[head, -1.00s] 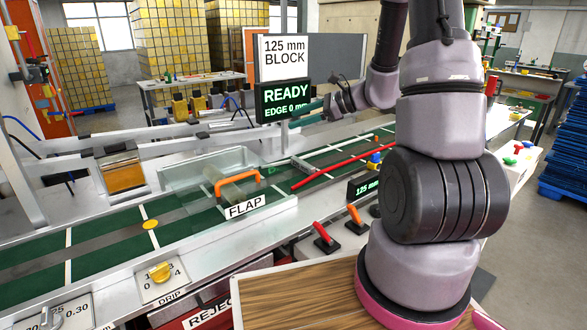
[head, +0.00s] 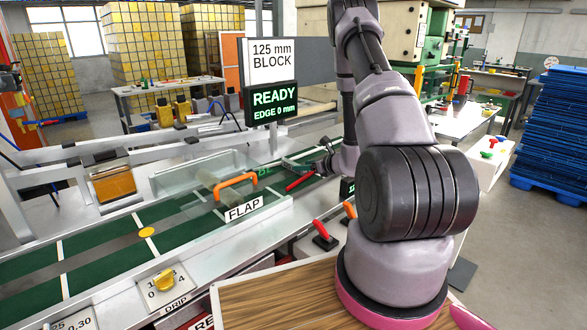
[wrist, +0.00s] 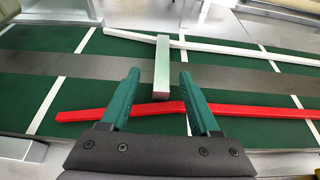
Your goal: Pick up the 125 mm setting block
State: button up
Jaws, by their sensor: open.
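A pale grey-green, long narrow block (wrist: 161,65), which looks like the setting block, lies on the green conveyor belt in the wrist view. It points away from me, and its near end shows between the tips of my gripper (wrist: 158,77). My gripper is open, with one teal finger on each side of the block's line, and does not hold it. In the head view my gripper (head: 300,164) hangs low over the belt beyond the flap. I cannot pick out the block there.
A red bar (wrist: 250,110) crosses the belt below the fingers, and a white bar (wrist: 230,48) lies beyond. In the head view, a clear flap box with an orange handle (head: 236,181) stands left of my gripper. A display sign (head: 272,102) reads READY, EDGE 0 mm.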

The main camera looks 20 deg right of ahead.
aim_at(296, 164)
jog(key=shift+x, duration=2.8)
jog(key=shift+w+d+r, duration=0.1)
jog(key=shift+r, duration=0.15)
grip_shut()
